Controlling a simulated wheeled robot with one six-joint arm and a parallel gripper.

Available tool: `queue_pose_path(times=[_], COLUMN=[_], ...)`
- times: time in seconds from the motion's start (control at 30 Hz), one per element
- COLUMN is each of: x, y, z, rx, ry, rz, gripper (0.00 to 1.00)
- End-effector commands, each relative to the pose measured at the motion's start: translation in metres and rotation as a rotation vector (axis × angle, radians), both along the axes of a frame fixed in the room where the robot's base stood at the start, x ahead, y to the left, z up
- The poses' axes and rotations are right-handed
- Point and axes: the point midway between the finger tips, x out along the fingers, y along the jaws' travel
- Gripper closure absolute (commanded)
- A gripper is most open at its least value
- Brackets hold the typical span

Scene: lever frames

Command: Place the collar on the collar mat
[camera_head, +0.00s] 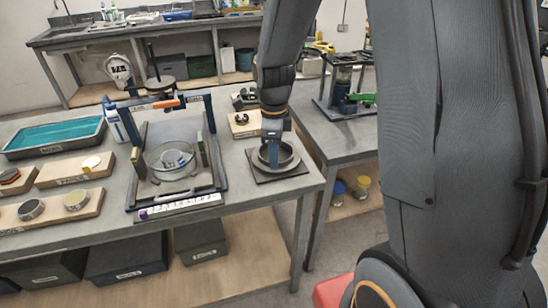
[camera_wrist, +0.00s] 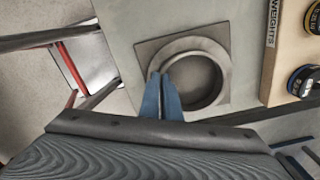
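The collar is a dark grey ring (camera_head: 292,163) over the square dark collar mat (camera_head: 261,179) at the right front of the bench. In the wrist view the ring (camera_wrist: 192,46) lies level within most of the mat (camera_wrist: 145,48), its lower right side near the mat's edge. My gripper (camera_head: 273,161) points down at the ring. In the wrist view its blue fingers (camera_wrist: 163,82) are close together on the ring's left wall, one on each side. I cannot tell whether the ring's underside touches the mat.
A framed stand with a glass bowl (camera_head: 171,160) is left of the mat. A wooden weights board (camera_wrist: 281,60) lies close on the right in the wrist view. A teal tray (camera_head: 55,137) and wooden boards are further left. The bench edge is close by.

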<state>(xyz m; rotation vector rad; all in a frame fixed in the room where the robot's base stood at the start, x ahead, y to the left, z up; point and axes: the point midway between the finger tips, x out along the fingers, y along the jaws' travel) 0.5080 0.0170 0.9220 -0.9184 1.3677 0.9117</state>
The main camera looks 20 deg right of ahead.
Motion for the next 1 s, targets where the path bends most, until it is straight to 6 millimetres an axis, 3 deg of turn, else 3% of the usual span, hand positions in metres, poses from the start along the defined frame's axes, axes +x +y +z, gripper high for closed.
queue_pose_path(times=[0.47,0.5,0.6,1.0], x=[0.0003,0.0001,0.0001,0.0013], y=[0.0000,-0.0001,-0.0001,0.0001], z=[-0.0092,-0.0087,-0.0085,-0.0001], rx=[0.000,0.000,0.000,0.000], ry=[-0.001,-0.001,-0.001,-0.004], rz=[0.000,0.000,0.000,0.000], gripper=[1.00,0.90,0.78,0.78])
